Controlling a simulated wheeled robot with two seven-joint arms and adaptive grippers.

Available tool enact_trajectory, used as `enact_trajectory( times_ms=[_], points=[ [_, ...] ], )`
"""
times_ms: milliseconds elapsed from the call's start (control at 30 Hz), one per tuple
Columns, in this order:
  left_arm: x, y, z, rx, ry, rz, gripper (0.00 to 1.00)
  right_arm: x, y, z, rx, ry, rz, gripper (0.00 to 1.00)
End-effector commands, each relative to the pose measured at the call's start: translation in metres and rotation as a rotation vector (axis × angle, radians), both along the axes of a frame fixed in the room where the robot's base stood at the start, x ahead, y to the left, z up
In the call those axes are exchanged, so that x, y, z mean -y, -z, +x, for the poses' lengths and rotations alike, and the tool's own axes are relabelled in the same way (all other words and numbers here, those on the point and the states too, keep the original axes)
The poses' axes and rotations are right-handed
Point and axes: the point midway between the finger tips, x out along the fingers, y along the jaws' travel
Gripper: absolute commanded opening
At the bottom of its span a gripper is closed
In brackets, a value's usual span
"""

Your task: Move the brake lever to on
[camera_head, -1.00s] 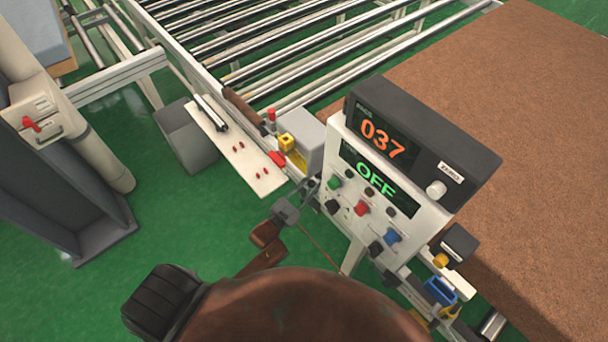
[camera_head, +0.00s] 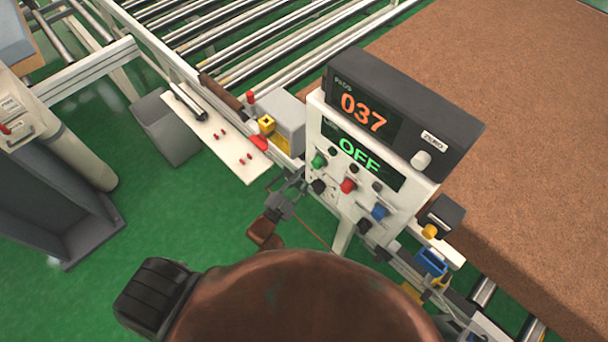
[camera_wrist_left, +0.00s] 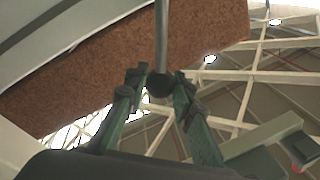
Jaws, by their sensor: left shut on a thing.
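The brake lever shows in the left wrist view as a grey metal rod (camera_wrist_left: 161,40) ending in a dark round knob (camera_wrist_left: 159,86). My left gripper (camera_wrist_left: 161,80) has its green-grey fingers on both sides of the knob and is shut on it. In the head view my left gripper (camera_head: 290,190) is low beside the control panel's left side, partly hidden, and I cannot make out the lever there. The control panel (camera_head: 325,200) has a green display reading OFF (camera_head: 358,157). My right gripper is in neither view.
A display box (camera_head: 400,115) reading 037 tops the panel. A yellow button box (camera_head: 266,124) and a white plate (camera_head: 215,140) with red pins lie left of it. The roller conveyor (camera_head: 240,40) and brown mattress (camera_head: 520,120) are behind.

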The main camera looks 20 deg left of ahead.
Motion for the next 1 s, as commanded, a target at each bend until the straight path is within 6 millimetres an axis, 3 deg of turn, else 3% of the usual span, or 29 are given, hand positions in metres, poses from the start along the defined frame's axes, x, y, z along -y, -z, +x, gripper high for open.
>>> enact_trajectory(
  times_ms=[267, 600, 767, 1000],
  points=[
    [0.002, 0.003, -0.001, -0.007, 0.003, -0.001, 0.4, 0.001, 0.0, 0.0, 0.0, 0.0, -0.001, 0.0],
    [0.0, 0.003, -0.006, -0.005, 0.0, -0.001, 0.4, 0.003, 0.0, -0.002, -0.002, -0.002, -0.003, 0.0],
    [-0.007, 0.008, -0.028, -0.008, 0.0, -0.001, 0.4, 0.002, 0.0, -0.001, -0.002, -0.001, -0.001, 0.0],
    [-0.02, 0.015, -0.076, -0.009, 0.001, -0.001, 0.4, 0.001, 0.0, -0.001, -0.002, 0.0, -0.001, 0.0]
  ],
)
